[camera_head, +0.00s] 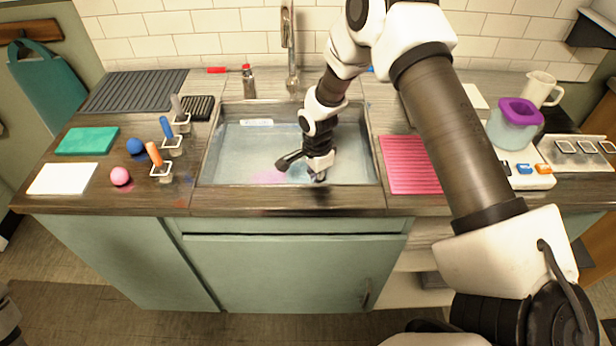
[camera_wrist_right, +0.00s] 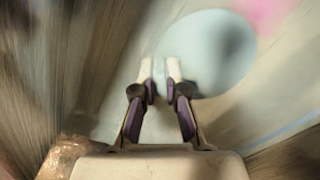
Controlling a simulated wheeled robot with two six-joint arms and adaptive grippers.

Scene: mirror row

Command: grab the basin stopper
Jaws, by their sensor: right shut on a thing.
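My right gripper (camera_head: 318,176) reaches down into the sink basin (camera_head: 240,160), near its front wall. In the right wrist view its fingers (camera_wrist_right: 160,72) are close together, with a narrow gap at the tips. A pale blue round disc (camera_wrist_right: 235,75), which looks like the basin stopper, lies at and right of the fingertips. A blurred darker patch shows on it. The gripper is shut on it, though blur and water hide the exact contact. In the head view I cannot make the stopper out beneath the gripper. My left gripper is not in view.
The basin holds cloudy water with a blurred pink patch (camera_head: 268,177). The tap (camera_head: 291,50) stands behind it, a bottle (camera_head: 248,82) at its back left. A pink mat (camera_head: 410,165) lies to the right; brushes in holders (camera_head: 172,146) stand left. Basin walls surround my gripper.

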